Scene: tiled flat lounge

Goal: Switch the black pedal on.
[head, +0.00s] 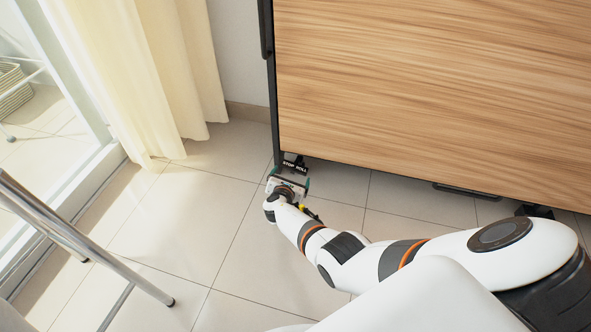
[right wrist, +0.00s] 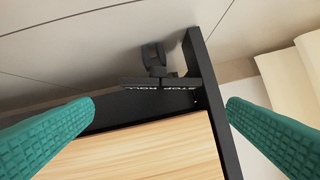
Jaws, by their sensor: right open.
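The black pedal (head: 295,166), marked "STOP ROLL", sits low at the near left corner of a wood-panelled unit with a black frame. In the right wrist view the pedal (right wrist: 158,83) shows beside a dark caster (right wrist: 153,55), between and beyond my fingertips. My right gripper (head: 290,178) is low over the floor just in front of the pedal. Its teal fingers (right wrist: 161,103) are wide apart with nothing held. I cannot tell from these views whether a finger touches the pedal. My left gripper is not in view.
The wooden panel (head: 430,80) overhangs the floor on the right, with another caster (head: 534,210) beneath. A cream curtain (head: 145,75) hangs at the left. A metal chair frame (head: 75,240) stands at the lower left. The tiled floor (head: 185,220) between is clear.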

